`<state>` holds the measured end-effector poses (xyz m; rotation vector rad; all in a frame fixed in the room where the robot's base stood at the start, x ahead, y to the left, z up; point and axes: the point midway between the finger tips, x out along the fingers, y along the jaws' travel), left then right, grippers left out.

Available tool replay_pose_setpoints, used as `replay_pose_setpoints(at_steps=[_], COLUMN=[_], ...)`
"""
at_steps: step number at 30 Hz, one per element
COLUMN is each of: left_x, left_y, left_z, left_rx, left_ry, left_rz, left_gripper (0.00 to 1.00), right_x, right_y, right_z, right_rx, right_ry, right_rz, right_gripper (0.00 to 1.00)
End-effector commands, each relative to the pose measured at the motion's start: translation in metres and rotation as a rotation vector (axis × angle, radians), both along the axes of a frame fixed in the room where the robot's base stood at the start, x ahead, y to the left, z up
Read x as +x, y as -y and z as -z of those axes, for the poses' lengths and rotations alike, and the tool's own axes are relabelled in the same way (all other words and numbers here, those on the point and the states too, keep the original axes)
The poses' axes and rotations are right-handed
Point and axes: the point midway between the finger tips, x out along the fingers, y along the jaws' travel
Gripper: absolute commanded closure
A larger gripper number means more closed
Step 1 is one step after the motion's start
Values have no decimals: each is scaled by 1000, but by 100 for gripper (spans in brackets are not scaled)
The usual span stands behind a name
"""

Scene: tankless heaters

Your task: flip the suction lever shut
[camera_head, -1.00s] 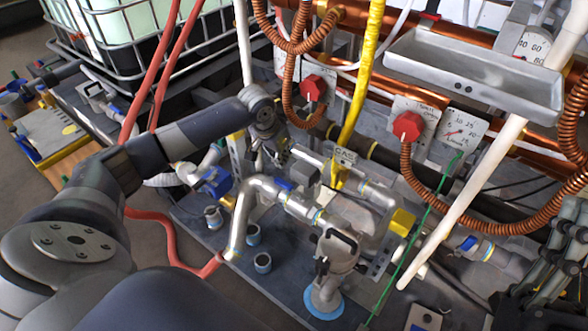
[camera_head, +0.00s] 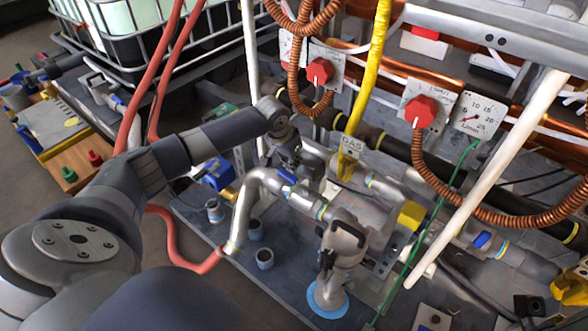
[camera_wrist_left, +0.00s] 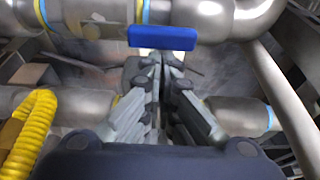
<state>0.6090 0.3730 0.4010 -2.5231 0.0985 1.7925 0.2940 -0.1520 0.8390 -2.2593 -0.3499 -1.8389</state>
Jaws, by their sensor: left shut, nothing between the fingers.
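A blue lever handle (camera_head: 287,176) sits on the bent steel pipe in the middle of the head view. In the left wrist view the blue handle (camera_wrist_left: 162,38) lies along the pipe, just beyond my fingertips. No label shows that it is the suction lever. My left gripper (camera_wrist_left: 162,58) is shut and empty, its fingertips close to the handle's lower edge; I cannot tell whether they touch. In the head view my left gripper (camera_head: 298,163) is just behind the handle, partly hidden among the pipes. My right gripper cannot be made out.
A grey pump-like body (camera_head: 343,240) with a black handle stands right of the lever. Another blue handle (camera_head: 482,240) is farther right. Red knobs (camera_head: 422,111), a yellow hose (camera_head: 372,60) and a white pipe (camera_head: 495,180) crowd the back and right.

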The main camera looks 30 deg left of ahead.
Motion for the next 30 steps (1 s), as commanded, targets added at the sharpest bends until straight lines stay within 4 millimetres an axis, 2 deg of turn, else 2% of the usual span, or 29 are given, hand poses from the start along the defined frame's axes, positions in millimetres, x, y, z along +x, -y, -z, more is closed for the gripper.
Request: replay_pose_setpoints(at_steps=[4,17,30], left_x=[4,4,2], left_y=[1,0,0], left_z=[11,11,9], left_rx=[0,0,-1], left_ry=[0,0,-1], left_rz=[1,1,-30], left_gripper=[100,100,100], right_x=[0,0,0], right_y=[0,0,0], right_z=[6,5,-11], right_rx=[0,-1,1], right_ry=[3,4,-1], right_rz=[1,1,0], right_gripper=[100,100,100])
